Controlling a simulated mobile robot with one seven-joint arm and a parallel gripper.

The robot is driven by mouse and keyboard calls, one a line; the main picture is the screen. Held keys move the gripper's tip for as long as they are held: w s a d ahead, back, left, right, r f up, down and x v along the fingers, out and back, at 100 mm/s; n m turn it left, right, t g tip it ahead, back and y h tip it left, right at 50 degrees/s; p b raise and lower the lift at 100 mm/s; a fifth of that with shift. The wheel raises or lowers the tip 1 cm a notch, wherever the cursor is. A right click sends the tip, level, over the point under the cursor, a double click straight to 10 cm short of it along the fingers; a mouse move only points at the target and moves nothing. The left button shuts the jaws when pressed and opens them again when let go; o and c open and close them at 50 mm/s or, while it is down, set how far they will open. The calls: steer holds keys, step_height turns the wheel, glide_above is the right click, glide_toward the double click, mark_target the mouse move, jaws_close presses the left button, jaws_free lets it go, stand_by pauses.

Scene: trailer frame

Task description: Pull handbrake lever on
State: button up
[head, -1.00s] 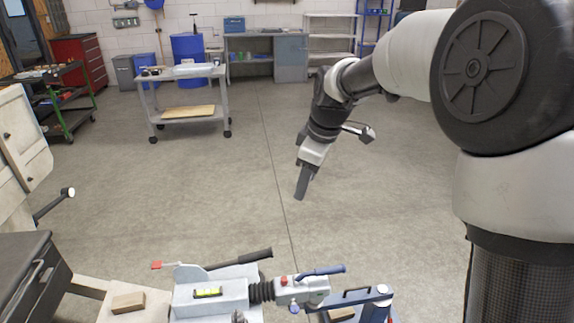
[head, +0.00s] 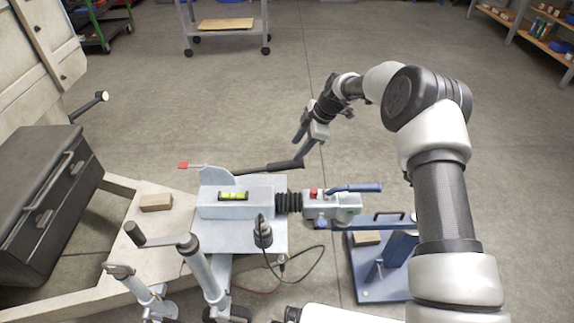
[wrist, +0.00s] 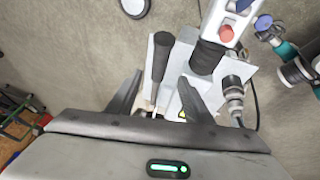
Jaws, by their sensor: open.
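The handbrake lever (head: 270,168) is a dark bar with a black grip, lying nearly level along the far side of the grey drawbar housing (head: 210,208). Its grip end points right. My gripper (head: 304,145) is open and empty, pointing down just above and beside the grip end in the head view. In the wrist view the black lever grip (wrist: 161,56) appears between and beyond the two spread fingertips (wrist: 160,79). Contact between fingers and grip cannot be made out.
The coupling head (head: 330,204) with a blue handle (head: 356,187) is right of the housing, above a blue stand (head: 378,285). Jockey-wheel posts (head: 205,275) and a cable stand in front. A black toolbox (head: 40,200) is at left. Floor beyond the lever is clear.

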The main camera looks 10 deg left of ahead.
mark_target(287, 162)
steer(key=b+x, duration=0.2)
steer(key=x, duration=0.8)
steer(key=shift+w, duration=0.1)
jaws_close()
